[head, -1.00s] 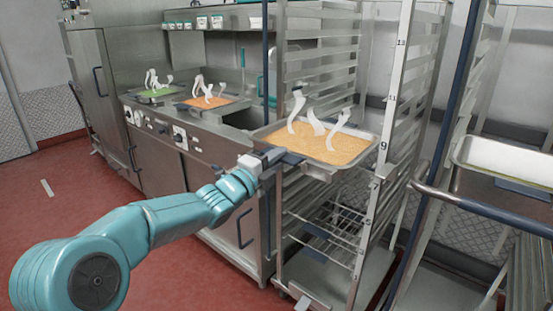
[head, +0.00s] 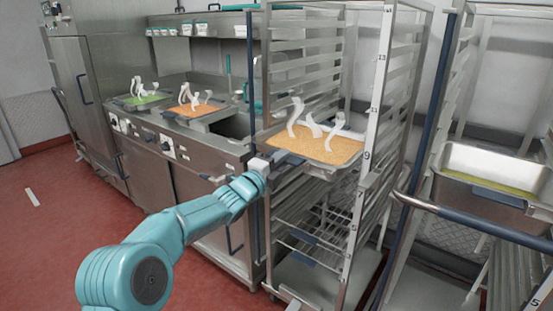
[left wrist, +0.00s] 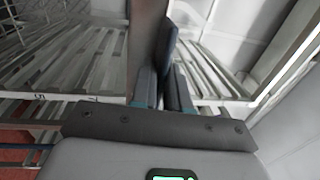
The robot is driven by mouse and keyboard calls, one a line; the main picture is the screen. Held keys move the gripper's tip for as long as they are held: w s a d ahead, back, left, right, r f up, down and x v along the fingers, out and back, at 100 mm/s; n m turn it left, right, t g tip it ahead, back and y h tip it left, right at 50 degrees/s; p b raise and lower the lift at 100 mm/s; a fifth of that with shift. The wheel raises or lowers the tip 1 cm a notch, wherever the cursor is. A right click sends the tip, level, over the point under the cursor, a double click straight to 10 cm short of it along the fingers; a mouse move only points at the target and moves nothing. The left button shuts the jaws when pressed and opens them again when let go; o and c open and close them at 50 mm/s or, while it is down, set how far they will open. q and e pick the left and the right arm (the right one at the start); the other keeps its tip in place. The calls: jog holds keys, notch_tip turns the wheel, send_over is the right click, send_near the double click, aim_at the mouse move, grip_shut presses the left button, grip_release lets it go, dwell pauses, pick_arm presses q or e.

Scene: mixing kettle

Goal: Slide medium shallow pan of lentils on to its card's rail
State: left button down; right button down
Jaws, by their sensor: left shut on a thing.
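The shallow pan (head: 328,172) of orange lentils (head: 325,148), with pale curling shapes above it, sits level inside the left rack (head: 376,95), close to the number 9 mark on its post. Its front edge faces me. My left gripper (head: 272,160) is at the pan's front left side, shut on its dark handle tab (head: 287,156). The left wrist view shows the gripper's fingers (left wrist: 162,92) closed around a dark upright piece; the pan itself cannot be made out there. Whether both pan edges rest on rails cannot be told. My right gripper is not in view.
A green-filled pan (head: 118,101) and another orange-filled pan (head: 171,112) stand on the steel counter at the left. A second rack (head: 439,110) with a deep steel pan (head: 470,187) and blue rail stands at the right. Red floor lies open at the left.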

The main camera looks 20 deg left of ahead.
pick_arm(q)
jog(key=shift+r+p+x, duration=0.15)
jog(key=shift+p+x, duration=0.45)
jog(key=shift+x, duration=0.05)
jog(key=shift+r+p+x, duration=0.15)
jog(key=shift+p+x, duration=0.4)
jog(key=shift+x, duration=0.1)
jog(key=shift+w+d+f, duration=0.1)
jog(key=shift+w, duration=0.25)
